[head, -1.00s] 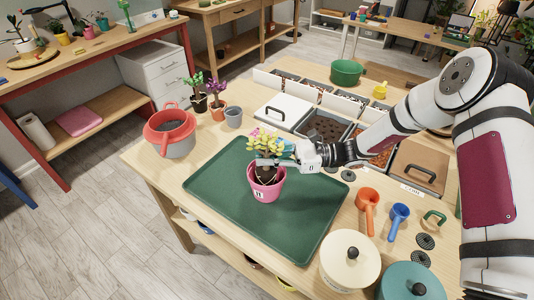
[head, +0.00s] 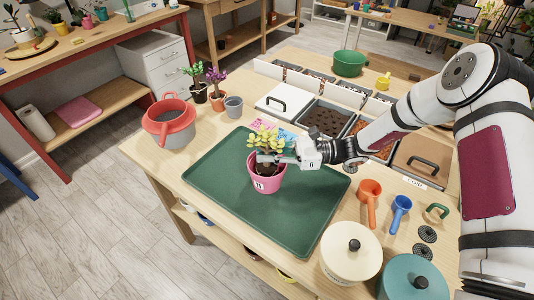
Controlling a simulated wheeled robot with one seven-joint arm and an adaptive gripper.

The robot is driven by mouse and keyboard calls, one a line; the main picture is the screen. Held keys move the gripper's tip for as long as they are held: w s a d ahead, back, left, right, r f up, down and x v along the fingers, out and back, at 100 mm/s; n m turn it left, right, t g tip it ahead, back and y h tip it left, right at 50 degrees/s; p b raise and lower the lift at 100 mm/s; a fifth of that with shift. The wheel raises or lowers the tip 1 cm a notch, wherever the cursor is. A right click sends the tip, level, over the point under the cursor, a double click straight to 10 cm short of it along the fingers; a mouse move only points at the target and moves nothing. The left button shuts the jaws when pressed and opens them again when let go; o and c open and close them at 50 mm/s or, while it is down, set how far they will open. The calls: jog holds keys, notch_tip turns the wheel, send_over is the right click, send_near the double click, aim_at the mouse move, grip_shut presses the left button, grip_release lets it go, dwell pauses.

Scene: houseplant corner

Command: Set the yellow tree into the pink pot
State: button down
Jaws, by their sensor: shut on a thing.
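The yellow tree (head: 264,140) has yellow-green leaves and a short stem over a dark root ball. My gripper (head: 268,158) reaches in from the right and is shut on the yellow tree, just at the height of the pot's rim. The root ball is at the pot's mouth, with its lower part hidden inside the pot. I cannot tell whether it touches the bottom.
Pink and blue items (head: 286,134) lie behind the gripper, partly hidden. A red-rimmed grey bucket (head: 169,125) and small potted plants (head: 217,90) stand at the back left. Orange (head: 368,195) and blue (head: 399,210) scoops and lidded pots (head: 350,258) lie right. The tray's front is clear.

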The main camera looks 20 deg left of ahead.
jog(key=shift+f, duration=0.3)
dwell(0.5)
jog(key=c, duration=1.5)
grip_release()
jog(key=shift+c, duration=0.2)
jog(key=shift+d, duration=0.1)
jog(key=v, duration=1.2)
jog(key=s+d+r+n+t+h, duration=0.1)
jog(key=s+d+r+n+h, duration=0.4)
jog(key=r, duration=0.3)
jog(key=s+d+r+n+t+h, duration=0.1)
jog(key=s+d+r+n+h, duration=0.3)
jog(key=s+r+h, duration=0.3)
jog(key=s+d+r+n+t+h, duration=0.5)
jog(key=s+d+r+t, duration=0.3)
jog(key=s+d, duration=0.4)
jog(key=shift+s+d+r+t, duration=0.4)
jog(key=shift+s+r, duration=0.35)
jog(key=shift+s, duration=0.1)
